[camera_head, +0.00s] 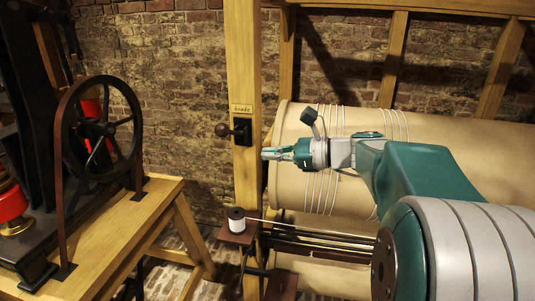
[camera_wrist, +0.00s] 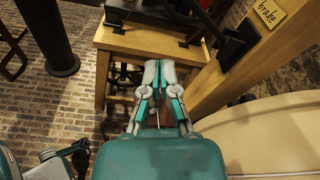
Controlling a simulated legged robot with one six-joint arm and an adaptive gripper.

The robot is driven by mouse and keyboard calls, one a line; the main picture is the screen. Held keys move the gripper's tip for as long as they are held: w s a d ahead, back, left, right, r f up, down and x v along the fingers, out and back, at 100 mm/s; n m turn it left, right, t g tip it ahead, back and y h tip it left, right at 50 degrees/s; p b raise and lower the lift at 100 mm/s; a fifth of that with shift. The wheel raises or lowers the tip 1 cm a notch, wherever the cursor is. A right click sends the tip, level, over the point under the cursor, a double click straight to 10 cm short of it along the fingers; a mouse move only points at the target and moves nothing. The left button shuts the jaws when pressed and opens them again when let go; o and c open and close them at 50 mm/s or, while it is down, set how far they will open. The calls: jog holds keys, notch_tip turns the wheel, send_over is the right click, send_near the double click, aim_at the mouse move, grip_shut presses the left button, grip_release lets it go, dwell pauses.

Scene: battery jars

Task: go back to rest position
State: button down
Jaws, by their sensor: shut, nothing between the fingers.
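My gripper (camera_head: 270,153) points left at the end of my teal and grey arm in the head view. It is in front of the large cream drum (camera_head: 455,140) with cords wound around it, and to the right of the wooden post. In the wrist view my gripper (camera_wrist: 159,64) has its fingertips together, with nothing held. A lever with a dark round knob (camera_head: 222,130) is fixed on the post just left of my gripper, apart from it.
The upright wooden post (camera_head: 243,60) carries a "brake" label (camera_wrist: 269,13). A wooden bench (camera_head: 130,225) at the left bears a dark spoked wheel (camera_head: 101,128). A white spool (camera_head: 236,220) sits low by the post. A brick wall (camera_head: 180,70) stands behind; brick floor shows between bench and post.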

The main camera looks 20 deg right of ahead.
jog(key=shift+a, duration=0.1)
jog(key=s+a+f+n+g+h, duration=0.5)
jog(key=s+a+f+n, duration=0.35)
jog(key=s+a, duration=0.2)
jog(key=s+d+f+n+h, duration=0.1)
jog(key=s+f+n+h, duration=0.1)
jog(key=s+n, duration=0.3)
jog(key=s+d+f+n+h, duration=0.1)
jog(key=s+f+n+h, duration=0.2)
jog(key=s+n+h, duration=0.2)
jog(key=s+n, duration=0.1)
jog(key=n, duration=0.2)
jog(key=shift+d+f+h, duration=0.2)
jog(key=shift+f+h, duration=0.1)
